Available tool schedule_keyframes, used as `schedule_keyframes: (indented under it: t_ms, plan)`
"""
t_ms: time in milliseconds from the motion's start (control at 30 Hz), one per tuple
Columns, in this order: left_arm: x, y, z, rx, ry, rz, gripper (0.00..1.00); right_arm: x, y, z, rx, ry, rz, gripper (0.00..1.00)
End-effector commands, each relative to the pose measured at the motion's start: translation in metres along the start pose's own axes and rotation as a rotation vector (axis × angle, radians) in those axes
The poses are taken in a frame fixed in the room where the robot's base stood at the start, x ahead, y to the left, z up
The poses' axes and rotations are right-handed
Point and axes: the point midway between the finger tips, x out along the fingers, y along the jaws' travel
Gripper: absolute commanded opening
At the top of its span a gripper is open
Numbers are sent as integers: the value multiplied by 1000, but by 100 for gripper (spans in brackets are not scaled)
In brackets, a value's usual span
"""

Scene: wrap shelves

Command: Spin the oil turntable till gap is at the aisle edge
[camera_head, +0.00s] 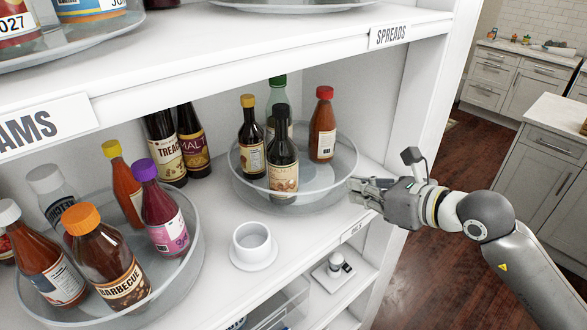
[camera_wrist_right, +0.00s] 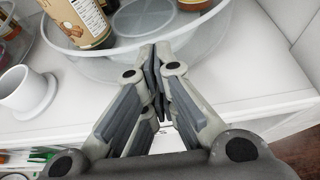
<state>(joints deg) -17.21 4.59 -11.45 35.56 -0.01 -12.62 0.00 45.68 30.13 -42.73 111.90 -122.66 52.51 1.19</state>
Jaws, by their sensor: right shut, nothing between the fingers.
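The oil turntable (camera_head: 338,190) is a clear round tray with a raised rim on the middle shelf, near the right post. It holds several bottles: a dark one with a yellow cap (camera_head: 251,140), a dark one with a black cap (camera_head: 283,160), a red-capped one (camera_head: 323,128) and a green-capped one mostly hidden behind. Its front right part is bare. My right gripper (camera_head: 358,188) is shut and empty, its fingertips at the tray's front right rim. In the right wrist view the shut fingertips (camera_wrist_right: 157,62) meet at the rim (camera_wrist_right: 120,52); contact is unclear. My left gripper is out of view.
A white cup on a saucer (camera_head: 253,262) stands left of the turntable's front. Another turntable (camera_head: 188,270) with several sauce bottles is at left. Two dark bottles (camera_head: 177,145) stand behind. The SPREADS shelf (camera_head: 290,55) is above; the right post (camera_head: 425,90) is close.

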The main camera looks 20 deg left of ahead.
Motion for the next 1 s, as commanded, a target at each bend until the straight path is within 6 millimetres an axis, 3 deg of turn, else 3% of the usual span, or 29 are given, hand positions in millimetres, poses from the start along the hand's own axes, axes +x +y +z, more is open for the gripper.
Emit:
schedule_keyframes:
  t_ms: [633, 1000]
  plan:
    - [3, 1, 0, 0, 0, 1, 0, 2, 23, 2, -2, -5, 5, 0]
    - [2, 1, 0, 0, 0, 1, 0, 1, 24, 3, -1, -7, 4, 0]
